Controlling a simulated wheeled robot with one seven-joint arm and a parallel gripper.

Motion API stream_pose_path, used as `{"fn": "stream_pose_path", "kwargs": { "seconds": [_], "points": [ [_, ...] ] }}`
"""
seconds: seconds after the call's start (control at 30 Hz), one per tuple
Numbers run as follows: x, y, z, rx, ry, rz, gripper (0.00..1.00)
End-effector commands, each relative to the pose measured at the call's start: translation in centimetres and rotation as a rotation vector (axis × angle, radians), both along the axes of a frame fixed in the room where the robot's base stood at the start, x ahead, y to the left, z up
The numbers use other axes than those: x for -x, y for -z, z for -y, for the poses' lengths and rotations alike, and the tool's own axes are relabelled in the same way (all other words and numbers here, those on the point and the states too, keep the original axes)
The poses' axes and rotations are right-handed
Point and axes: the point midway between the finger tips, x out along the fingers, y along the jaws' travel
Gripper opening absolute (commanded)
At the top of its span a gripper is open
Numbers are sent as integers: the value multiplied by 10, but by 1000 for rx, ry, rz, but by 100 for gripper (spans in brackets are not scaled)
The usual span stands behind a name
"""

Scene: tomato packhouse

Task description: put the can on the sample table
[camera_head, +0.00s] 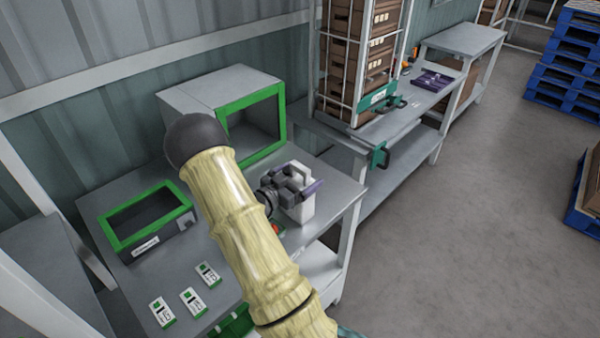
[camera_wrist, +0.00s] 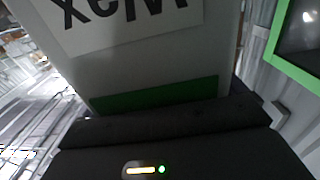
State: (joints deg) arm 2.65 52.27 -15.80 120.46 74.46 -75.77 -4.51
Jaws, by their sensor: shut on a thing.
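The can (camera_head: 303,211) is a pale, block-shaped container at the right side of the grey sample table (camera_head: 335,192). In the wrist view the can (camera_wrist: 150,65) fills the middle, with a white label, large black upside-down letters and a green band. My gripper (camera_head: 304,187) is shut on the upper part of the can, which looks upright. I cannot tell whether the can's base touches the table. My arm hides part of the table's middle.
On the table stand a grey cabinet with a green-framed window (camera_head: 252,107) and a low green-framed box (camera_head: 146,216). Several small white-green packs (camera_head: 163,312) lie at the front. A small red item (camera_head: 277,230) is beside my arm. A bench with crates (camera_head: 357,63) stands behind right.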

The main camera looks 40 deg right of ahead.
Motion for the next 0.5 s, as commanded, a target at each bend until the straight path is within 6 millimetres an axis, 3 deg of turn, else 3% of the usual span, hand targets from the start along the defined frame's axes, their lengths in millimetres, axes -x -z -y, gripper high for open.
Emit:
{"fn": "stream_pose_path", "kwargs": {
  "seconds": [0.2, 0.23, 0.5],
  "points": [
    [0, 0, 1, 5, 1, 2, 24],
    [0, 2, 0, 0, 1, 0, 97],
    [0, 1, 1, -1, 2, 0, 100]
  ]
}}
